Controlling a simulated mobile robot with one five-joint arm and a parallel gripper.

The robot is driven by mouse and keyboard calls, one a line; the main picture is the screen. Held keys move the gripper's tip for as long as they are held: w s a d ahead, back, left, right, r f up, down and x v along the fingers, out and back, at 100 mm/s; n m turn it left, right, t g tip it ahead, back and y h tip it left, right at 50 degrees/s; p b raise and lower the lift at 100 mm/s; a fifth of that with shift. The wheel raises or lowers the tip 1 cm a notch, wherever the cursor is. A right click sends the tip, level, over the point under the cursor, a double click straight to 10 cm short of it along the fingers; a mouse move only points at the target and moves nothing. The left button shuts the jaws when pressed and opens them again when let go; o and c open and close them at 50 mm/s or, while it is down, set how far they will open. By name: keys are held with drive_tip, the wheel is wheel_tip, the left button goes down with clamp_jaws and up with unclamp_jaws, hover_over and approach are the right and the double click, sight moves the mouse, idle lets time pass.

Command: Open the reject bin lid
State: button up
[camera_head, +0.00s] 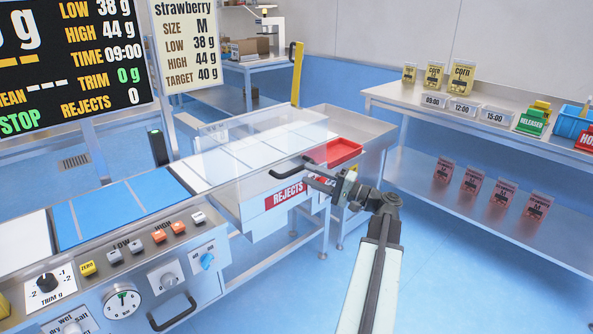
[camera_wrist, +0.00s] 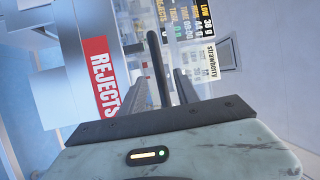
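The reject bin is a pale box with a red REJECTS label (camera_head: 288,195) on its front. The label also shows in the wrist view (camera_wrist: 101,76). A black bar handle (camera_head: 288,170) runs along the front upper edge, below a clear cover (camera_head: 262,150). I cannot tell whether that cover is the lid, but it looks lowered. My gripper (camera_head: 308,174) is at the right end of the handle, beside the label. In the wrist view my gripper (camera_wrist: 166,88) has its fingers apart, with the black handle (camera_wrist: 156,60) appearing between or just beyond them. Contact cannot be told.
A red tray (camera_head: 338,151) sits behind my gripper, near a metal sink-like surround (camera_head: 352,124). The control panel (camera_head: 150,255) with knobs and buttons is at left. A two-level bench (camera_head: 470,112) with signs stands at right. The blue floor at front right is clear.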

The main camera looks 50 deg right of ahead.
sight(297, 170)
drive_tip(key=x, duration=0.5)
drive_tip(key=shift+w+p, duration=0.15)
drive_tip(key=shift+p, duration=0.2)
clamp_jaws()
idle(1.0)
